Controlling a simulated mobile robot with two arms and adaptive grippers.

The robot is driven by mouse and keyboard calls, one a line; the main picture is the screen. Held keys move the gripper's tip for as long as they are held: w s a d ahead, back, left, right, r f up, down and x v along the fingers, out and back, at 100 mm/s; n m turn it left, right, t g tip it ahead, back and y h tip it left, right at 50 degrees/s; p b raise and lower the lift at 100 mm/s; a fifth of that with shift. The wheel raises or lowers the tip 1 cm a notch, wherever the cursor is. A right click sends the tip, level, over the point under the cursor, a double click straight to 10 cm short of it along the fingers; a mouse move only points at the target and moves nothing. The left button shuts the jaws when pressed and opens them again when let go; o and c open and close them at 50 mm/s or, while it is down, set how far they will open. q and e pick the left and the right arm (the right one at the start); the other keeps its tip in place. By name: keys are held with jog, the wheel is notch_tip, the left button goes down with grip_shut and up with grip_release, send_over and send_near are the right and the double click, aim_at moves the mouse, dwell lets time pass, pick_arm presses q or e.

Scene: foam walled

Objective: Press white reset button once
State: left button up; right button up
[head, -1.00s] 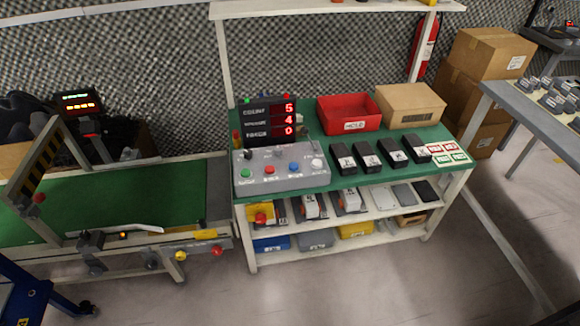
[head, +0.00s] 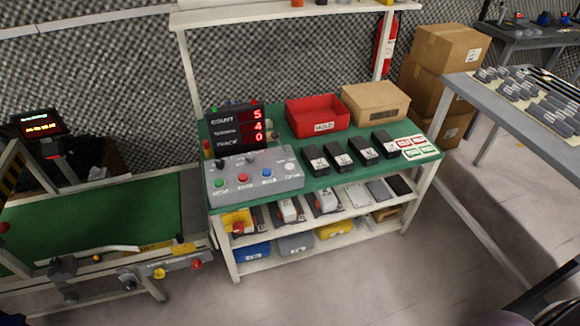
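The grey control box (head: 255,177) sits on the green-topped bench, at its front left. On its face are a green button (head: 219,189), a red button (head: 243,178), a blue button (head: 267,173) and, at the right end, a round white button (head: 289,166). The labels are too small to read. A black display (head: 237,129) with red digits 5, 4 and 0 stands behind the box. Neither of my grippers is in view, and nothing touches the buttons.
A red bin (head: 317,113), a cardboard box (head: 375,104) and several black devices (head: 338,154) share the bench top. A conveyor (head: 95,211) adjoins at left. A grey table (head: 525,110) and stacked cartons (head: 441,75) stand at right. The floor in front (head: 350,285) is clear.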

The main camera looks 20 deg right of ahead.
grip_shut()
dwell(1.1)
